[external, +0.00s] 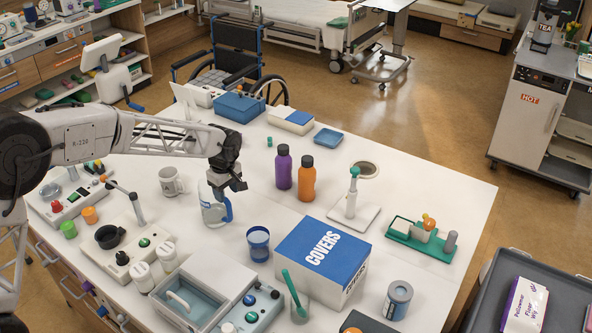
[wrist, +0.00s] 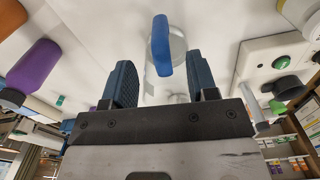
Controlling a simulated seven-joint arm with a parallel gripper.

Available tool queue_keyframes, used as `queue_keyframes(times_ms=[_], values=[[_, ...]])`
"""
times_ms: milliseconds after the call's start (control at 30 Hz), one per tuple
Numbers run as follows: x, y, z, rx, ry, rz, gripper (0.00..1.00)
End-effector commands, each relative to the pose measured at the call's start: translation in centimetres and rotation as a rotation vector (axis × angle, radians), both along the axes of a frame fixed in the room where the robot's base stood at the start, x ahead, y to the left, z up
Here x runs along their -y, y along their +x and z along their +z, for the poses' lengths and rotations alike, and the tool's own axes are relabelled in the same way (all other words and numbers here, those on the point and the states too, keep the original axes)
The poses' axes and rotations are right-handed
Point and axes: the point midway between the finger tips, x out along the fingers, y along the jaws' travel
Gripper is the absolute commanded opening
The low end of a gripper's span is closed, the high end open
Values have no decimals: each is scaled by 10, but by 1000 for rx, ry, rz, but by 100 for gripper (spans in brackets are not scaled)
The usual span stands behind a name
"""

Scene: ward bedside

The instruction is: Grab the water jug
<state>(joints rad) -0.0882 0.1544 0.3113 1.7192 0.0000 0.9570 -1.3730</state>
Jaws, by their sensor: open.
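The water jug (external: 213,212) is clear with a blue handle and stands upright on the white table, left of the blue cup. My gripper (external: 229,184) is just above the jug's top and overlaps it in the external view. In the wrist view the jug's blue handle (wrist: 161,42) shows ahead, lined up with the gap between my two open fingers (wrist: 162,72). The clear body is partly behind the handle. No hold on the jug shows, and whether a finger touches it I cannot tell.
A white mug (external: 170,182) stands left of the jug and a blue cup (external: 258,244) to its right. Purple (external: 283,167) and orange (external: 306,179) bottles stand behind to the right. A COVERS box (external: 322,252) is at front right. White table is bare around the jug.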

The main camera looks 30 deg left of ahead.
Motion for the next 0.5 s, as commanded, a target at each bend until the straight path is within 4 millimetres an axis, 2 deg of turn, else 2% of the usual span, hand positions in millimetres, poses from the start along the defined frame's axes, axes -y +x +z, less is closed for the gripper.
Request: queue_keyframes(times_ms=[233, 500], values=[[0, 0, -19, 0, 0, 0, 53], [0, 0, -21, 1, 0, 0, 53]])
